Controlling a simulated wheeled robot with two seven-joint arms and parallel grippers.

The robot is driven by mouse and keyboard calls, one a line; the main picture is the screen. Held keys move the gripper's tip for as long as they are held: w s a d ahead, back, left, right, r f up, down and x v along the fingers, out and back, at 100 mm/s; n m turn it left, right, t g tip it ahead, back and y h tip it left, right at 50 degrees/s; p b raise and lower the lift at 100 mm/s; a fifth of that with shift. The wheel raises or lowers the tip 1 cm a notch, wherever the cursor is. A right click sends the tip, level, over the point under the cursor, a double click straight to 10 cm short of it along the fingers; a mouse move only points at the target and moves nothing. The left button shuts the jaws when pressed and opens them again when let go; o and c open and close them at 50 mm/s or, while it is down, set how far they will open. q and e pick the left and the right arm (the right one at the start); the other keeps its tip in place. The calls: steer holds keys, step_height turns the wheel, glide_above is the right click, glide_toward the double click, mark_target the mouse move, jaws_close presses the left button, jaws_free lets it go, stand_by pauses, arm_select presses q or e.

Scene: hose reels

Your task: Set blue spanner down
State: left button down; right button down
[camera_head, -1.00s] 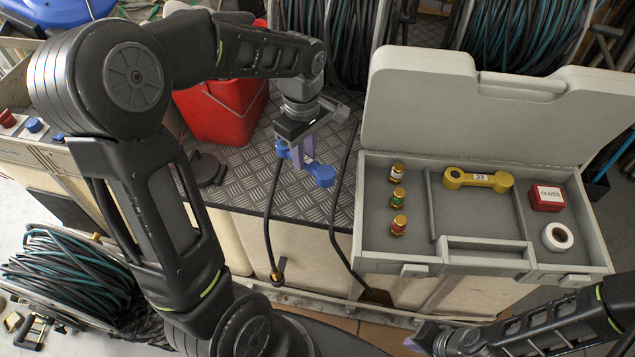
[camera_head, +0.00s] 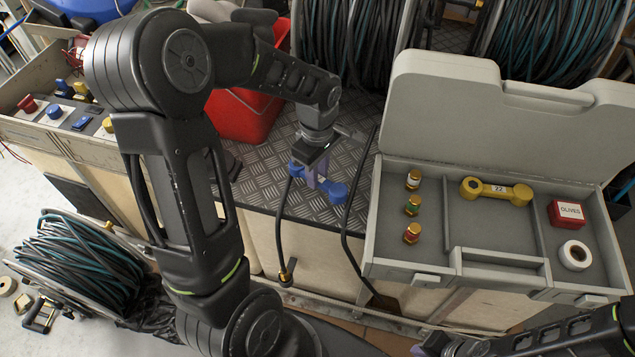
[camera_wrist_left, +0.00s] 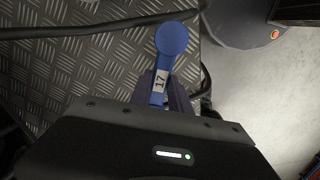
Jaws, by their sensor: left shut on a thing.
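The blue spanner (camera_head: 336,191) is at the checkered metal plate beside the open case, near the plate's front edge. It also shows in the left wrist view (camera_wrist_left: 171,40), with a white label reading 17. My left gripper (camera_head: 318,178) is shut on the middle of the blue spanner, fingers pointing down. Whether the spanner touches the plate or hovers just above it I cannot tell. My right arm (camera_head: 570,335) shows at the bottom right; its gripper end (camera_head: 432,345) is low at the frame's bottom edge and its fingers are not clear.
Black hoses cross the checkered plate (camera_head: 262,180) beside the spanner. A red bucket (camera_head: 240,115) stands behind.

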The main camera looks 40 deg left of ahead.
arm_select(q)
steer(key=shift+f, duration=1.85)
steer(key=shift+f, duration=0.25)
steer(key=c, duration=1.2)
jaws_free()
steer(key=shift+r, duration=0.1)
steer(key=shift+r, duration=0.15)
step_height(320, 180, up, 12)
steer(key=shift+r, duration=0.1)
